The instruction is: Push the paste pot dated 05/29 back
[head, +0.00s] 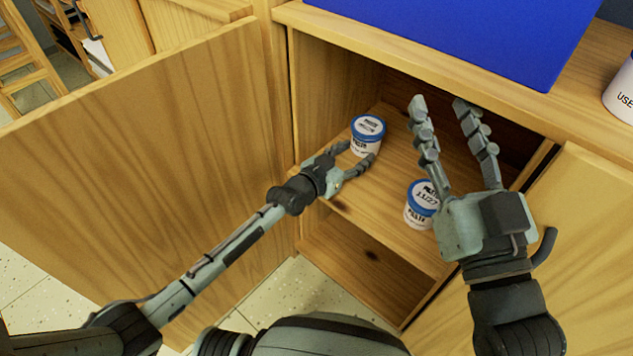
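Two white paste pots with blue-rimmed lids stand upright on the cabinet's upper shelf. The left pot (362,143) is further in; the date on its lid is too small to read. The right pot (415,213) stands nearer the shelf's front, and its lid reads 11/27. My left gripper (357,153) is at the left pot's near left side with its fingers apart. I cannot tell whether they touch it. My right gripper (440,103) is raised above and in front of the right pot, fingers spread and empty, and hides part of that pot's right side.
The shelf (392,180) has bare wood between and behind the pots. The left cabinet door (150,150) and right door (540,240) stand open. A blue sheet (470,30) and a white container (622,92) are on the cabinet top.

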